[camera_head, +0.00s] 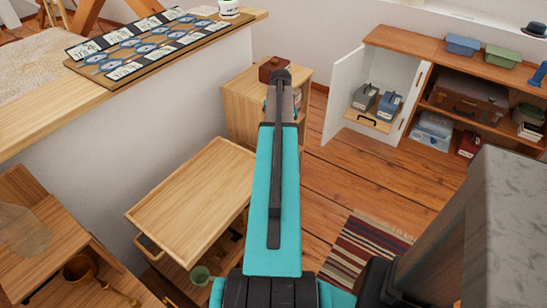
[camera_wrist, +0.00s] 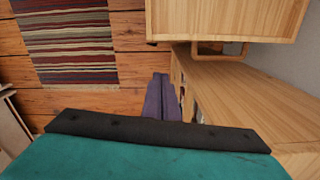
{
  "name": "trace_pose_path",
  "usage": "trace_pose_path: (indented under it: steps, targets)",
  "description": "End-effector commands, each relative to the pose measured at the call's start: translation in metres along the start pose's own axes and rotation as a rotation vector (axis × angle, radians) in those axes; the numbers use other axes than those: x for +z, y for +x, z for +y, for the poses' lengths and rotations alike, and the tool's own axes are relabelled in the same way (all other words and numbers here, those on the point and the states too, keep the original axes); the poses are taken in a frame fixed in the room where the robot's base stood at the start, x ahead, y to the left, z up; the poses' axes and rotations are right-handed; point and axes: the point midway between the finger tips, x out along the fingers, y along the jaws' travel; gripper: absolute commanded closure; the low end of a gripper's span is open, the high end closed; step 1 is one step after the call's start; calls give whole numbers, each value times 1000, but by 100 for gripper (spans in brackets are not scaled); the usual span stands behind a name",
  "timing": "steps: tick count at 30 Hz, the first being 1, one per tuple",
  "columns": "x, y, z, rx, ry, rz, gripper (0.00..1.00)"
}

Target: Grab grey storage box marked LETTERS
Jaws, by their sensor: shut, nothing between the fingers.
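A grey storage box (camera_head: 365,96) with a pale label sits in the open white-doored cabinet at the upper right, on a wooden pull-out shelf (camera_head: 367,122). A similar blue box (camera_head: 389,105) stands just to its right. The lettering on both labels is too small to read. My gripper (camera_wrist: 163,84) shows in the wrist view as two dark purple fingers shut together, empty, above the wooden floor. It is well apart from the boxes, which do not show in the wrist view. In the head view my arm hides the gripper.
The cabinet's white door (camera_head: 346,88) stands open to the left. A wooden trolley (camera_head: 190,200) and a small wooden cabinet (camera_head: 245,108) line the left wall. A striped rug (camera_head: 366,255) lies on the floor; it also shows in the wrist view (camera_wrist: 68,42). Bare floor lies before the cabinet.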

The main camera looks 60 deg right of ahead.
Motion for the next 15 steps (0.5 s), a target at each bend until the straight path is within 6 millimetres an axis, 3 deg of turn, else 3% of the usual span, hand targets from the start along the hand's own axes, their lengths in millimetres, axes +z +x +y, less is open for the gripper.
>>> trace_pose_path:
  steps: [8, 15]
  targets:
    - [-4, 5, 4, 1, 7, -1, 100]
    - [-5, 24, 4, 1, 8, -1, 100]
